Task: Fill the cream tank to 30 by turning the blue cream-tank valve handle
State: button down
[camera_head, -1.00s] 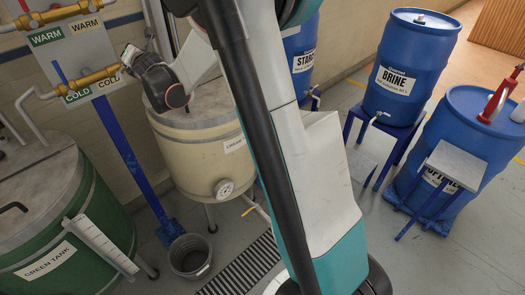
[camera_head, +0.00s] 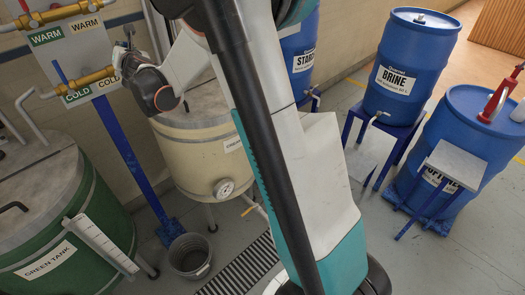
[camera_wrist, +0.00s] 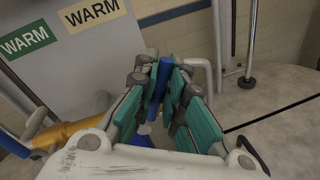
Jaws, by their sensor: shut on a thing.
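The cream tank (camera_head: 196,155) stands left of centre in the head view, with a pale lid and a round dial (camera_head: 223,188) low on its front. The dial reading is too small to tell. My gripper (camera_head: 125,58) is at the cold pipe fitting above the tank's left side. In the wrist view my gripper (camera_wrist: 165,72) is shut on the blue valve handle (camera_wrist: 157,88), which stands upright between the teal finger pads. The handle's lower end is partly hidden by my fingers, and in the head view my gripper hides it.
The sign board (camera_head: 70,38) and brass pipes (camera_head: 92,82) are close to my gripper. The green tank (camera_head: 75,225) stands at left and a dark bucket (camera_head: 189,256) on the floor. Blue barrels (camera_head: 408,65) stand at right; the floor drain (camera_head: 245,268) is clear.

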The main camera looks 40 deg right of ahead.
jog(key=shift+a+r+n, duration=0.2)
jog(key=shift+a+n, duration=0.35)
jog(key=shift+n, duration=0.15)
jog(key=shift+a, duration=0.1)
jog(key=a+n, duration=0.1)
jog(key=n, duration=0.1)
jog(key=a+n+t+b, duration=0.1)
jog(key=n, duration=0.1)
jog(key=shift+a+r+h, duration=0.25)
jog(key=shift+a+h, duration=0.05)
jog(key=shift+a, duration=0.05)
jog(key=c, duration=1.7)
grip_release()
jog(key=shift+o, duration=0.2)
jog(key=v, duration=1.3)
jog(key=shift+s, duration=0.4)
jog(key=shift+s, duration=0.1)
